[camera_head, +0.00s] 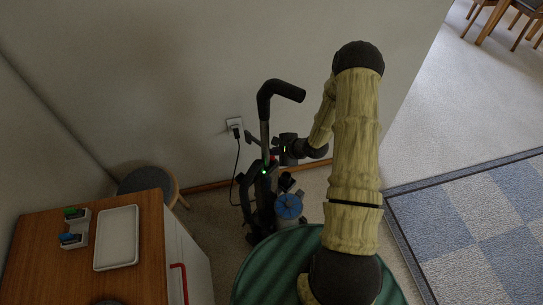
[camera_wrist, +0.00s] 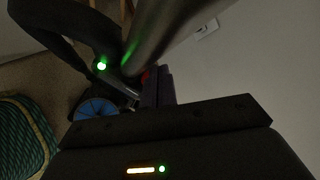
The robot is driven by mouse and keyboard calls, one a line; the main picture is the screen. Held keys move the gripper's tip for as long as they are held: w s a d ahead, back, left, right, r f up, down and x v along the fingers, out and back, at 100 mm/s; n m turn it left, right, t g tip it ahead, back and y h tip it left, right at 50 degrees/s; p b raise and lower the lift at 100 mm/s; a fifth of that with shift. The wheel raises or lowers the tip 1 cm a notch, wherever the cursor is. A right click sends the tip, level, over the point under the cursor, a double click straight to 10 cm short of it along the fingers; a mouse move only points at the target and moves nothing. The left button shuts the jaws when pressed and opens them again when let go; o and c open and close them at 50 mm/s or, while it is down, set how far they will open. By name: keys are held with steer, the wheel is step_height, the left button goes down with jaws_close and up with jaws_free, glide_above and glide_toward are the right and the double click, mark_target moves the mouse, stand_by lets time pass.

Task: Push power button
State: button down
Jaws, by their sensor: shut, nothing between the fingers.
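A dark upright machine like a vacuum cleaner (camera_head: 262,200), with a bent handle (camera_head: 281,88), stands by the wall. A glowing green light (camera_head: 264,172), possibly the power button, is on its upper body; it also shows in the wrist view (camera_wrist: 101,66). Just right of it there is a small red part (camera_wrist: 146,75), partly hidden by the fingers.
A cable runs from the machine to a wall socket (camera_head: 235,124). A green striped round seat (camera_head: 270,265) stands in front. A wooden cabinet (camera_head: 35,255) with a white tray (camera_head: 117,237) is at left, a stool (camera_head: 145,178) behind it. Open floor and a rug (camera_head: 470,225) lie right.

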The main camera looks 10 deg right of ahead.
mark_target(274, 159)
steer(key=shift+r+p, duration=2.5)
steer(key=shift+r, duration=0.3)
